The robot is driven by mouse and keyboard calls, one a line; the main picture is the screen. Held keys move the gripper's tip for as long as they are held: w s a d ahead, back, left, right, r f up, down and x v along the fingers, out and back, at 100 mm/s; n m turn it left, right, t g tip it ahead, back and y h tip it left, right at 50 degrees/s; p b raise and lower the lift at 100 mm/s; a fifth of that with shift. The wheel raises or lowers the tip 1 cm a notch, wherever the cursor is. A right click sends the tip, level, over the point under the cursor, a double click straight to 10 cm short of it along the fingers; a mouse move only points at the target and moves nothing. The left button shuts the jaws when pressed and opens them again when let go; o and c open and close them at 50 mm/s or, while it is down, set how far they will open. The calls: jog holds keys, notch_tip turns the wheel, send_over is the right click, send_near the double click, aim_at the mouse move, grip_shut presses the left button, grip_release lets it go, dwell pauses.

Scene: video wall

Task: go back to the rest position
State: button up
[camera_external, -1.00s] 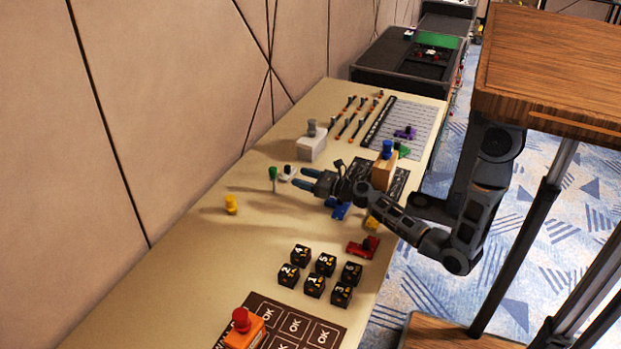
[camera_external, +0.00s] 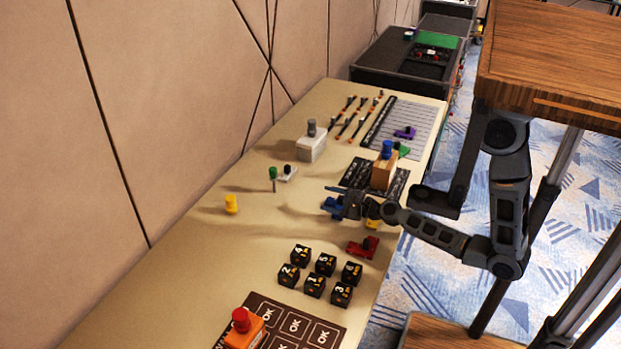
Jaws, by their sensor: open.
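My gripper (camera_external: 331,198) is above the right part of the long beige table (camera_external: 190,265), its fingers pointing left. It is open and I see nothing between its fingers. My arm reaches in from the right, bent at the elbow beyond the table edge. A blue object (camera_external: 333,207) shows just below the fingers, and a yellow one (camera_external: 373,223) is partly hidden behind my wrist.
A wooden block with a blue knob (camera_external: 384,174) stands close behind my gripper. A red piece (camera_external: 362,247) and several black number cubes (camera_external: 314,285) lie in front. A white block (camera_external: 312,147) and green-topped peg (camera_external: 272,175) stand farther left.

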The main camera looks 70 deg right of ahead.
jog(key=s+n, duration=0.2)
jog(key=s, duration=0.1)
jog(key=s+a+f+n, duration=0.1)
jog(key=s+n, duration=0.1)
jog(key=s, duration=0.1)
jog(key=s+a+n, duration=0.1)
jog(key=s+n, duration=0.2)
jog(key=s, duration=0.1)
jog(key=shift+a+f+g+h+b, duration=0.15)
jog(key=shift+a+g+h+b, duration=0.15)
jog(key=shift+g, duration=0.1)
jog(key=s+n, duration=0.2)
jog(key=s+a+r+n, duration=0.1)
jog(key=s+n, duration=0.1)
jog(key=s, duration=0.1)
jog(key=s+a+n, duration=0.1)
jog(key=s+n, duration=0.1)
jog(key=s, duration=0.1)
jog(key=shift+a+r+n+g+b, duration=0.2)
jog(key=shift+r+n+g+b, duration=0.1)
jog(key=shift+n, duration=0.1)
jog(key=s+a+r+n+y, duration=0.1)
jog(key=s+a+r+n, duration=0.4)
jog(key=s+r+n, duration=0.3)
jog(key=s+n, duration=0.3)
jog(key=n, duration=0.1)
jog(key=shift+b, duration=0.4)
jog(key=shift+s+a, duration=0.1)
